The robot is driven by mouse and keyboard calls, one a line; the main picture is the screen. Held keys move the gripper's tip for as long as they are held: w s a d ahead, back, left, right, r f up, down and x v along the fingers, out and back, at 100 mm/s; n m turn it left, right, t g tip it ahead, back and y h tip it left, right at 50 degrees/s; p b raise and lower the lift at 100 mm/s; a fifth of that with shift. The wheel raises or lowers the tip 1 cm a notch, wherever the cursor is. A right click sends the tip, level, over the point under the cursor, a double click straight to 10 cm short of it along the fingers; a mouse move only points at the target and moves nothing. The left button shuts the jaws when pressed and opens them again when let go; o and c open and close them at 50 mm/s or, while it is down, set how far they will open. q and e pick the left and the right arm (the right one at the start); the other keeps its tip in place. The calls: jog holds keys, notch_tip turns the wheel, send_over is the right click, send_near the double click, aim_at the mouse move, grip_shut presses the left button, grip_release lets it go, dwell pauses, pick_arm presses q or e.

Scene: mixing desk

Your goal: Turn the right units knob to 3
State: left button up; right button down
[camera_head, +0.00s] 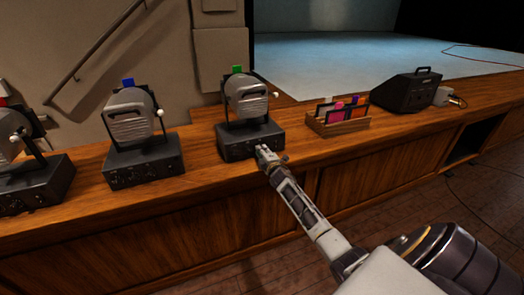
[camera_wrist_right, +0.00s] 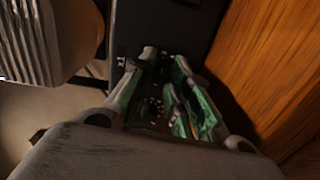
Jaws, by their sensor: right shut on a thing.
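The lamp unit with the green tab (camera_head: 247,96) stands on the wooden counter, its dark base box (camera_head: 240,143) facing me with small knobs on the front panel. My right gripper (camera_head: 266,154) is at the right end of that panel, shut on a small knob that its fingers hide. In the right wrist view the fingers (camera_wrist_right: 164,72) with green inner pads reach against the dark panel (camera_wrist_right: 185,28). The knob's pointer and the numbers around it cannot be read. My left gripper is in neither view.
A lamp unit with a blue tab (camera_head: 130,111) and another at the left edge (camera_head: 30,180) stand on the same counter (camera_head: 200,185). A wooden tray with coloured cards (camera_head: 338,126) and a black wedge-shaped speaker (camera_head: 407,92) stand to the right. The counter before the tray is clear.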

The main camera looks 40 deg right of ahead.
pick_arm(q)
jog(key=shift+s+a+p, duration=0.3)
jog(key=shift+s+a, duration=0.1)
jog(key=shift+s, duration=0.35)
pick_arm(e)
jog(key=shift+m, duration=0.8)
jog(key=c, duration=1.3)
grip_release()
jog(key=shift+v, duration=1.2)
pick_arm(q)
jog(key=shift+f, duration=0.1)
pick_arm(e)
jog(key=shift+v, duration=4.8)
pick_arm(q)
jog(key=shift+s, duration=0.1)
pick_arm(e)
jog(key=shift+d, duration=0.1)
